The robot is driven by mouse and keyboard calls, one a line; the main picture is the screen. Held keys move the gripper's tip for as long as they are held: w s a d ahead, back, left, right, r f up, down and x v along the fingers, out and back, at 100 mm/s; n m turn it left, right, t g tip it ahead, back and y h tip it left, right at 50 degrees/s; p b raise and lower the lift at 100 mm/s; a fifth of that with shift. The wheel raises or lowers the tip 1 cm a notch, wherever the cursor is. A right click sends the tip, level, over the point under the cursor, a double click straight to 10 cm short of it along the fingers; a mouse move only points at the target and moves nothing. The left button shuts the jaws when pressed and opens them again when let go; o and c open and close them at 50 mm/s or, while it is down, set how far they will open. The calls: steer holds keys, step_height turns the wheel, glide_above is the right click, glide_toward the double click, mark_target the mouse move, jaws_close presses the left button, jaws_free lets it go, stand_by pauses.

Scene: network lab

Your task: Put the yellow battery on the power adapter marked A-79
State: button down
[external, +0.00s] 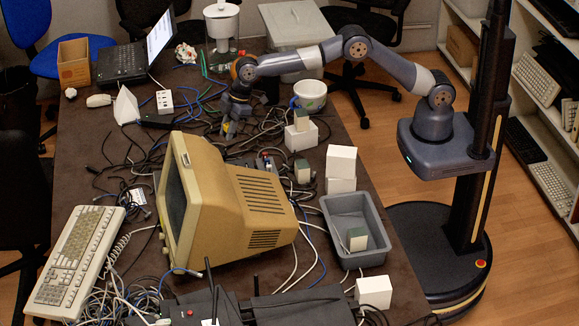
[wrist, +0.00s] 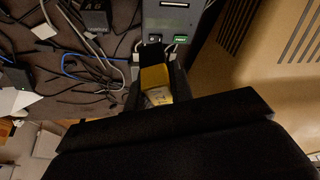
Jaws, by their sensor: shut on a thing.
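My gripper (external: 229,128) is low over the cable-strewn table, behind the beige monitor. It is shut on the yellow battery (wrist: 156,78), whose yellow body and pale lower part show between the fingers in the wrist view. A dark adapter (wrist: 95,14) with a pale marking lies at the top left of the wrist view; the marking is too small to read surely. I cannot tell which adapter is marked A-79. A grey device (wrist: 172,20) with a dark slot and a green label is just beyond the battery; whether they touch is unclear.
The beige monitor (external: 235,200) stands close in front of my gripper. Tangled cables cover much of the table. White boxes (external: 341,162), green-and-white blocks (external: 302,170) and a grey bin (external: 337,207) are to the right.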

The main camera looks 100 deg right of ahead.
steer(key=w+d+f+m+h+p, duration=0.15)
steer(key=w+d+m, duration=0.25)
steer(key=d, duration=0.5)
steer(key=shift+t, duration=0.3)
steer(key=f, duration=0.5)
steer(key=f+p, duration=0.1)
steer(key=f, duration=0.3)
steer(key=shift+d+f, duration=0.2)
steer(key=shift+f, duration=0.15)
steer(key=shift+f, duration=0.2)
steer(key=c, duration=1.3)
jaws_free()
steer(key=shift+o, duration=0.2)
steer(key=shift+r, duration=0.1)
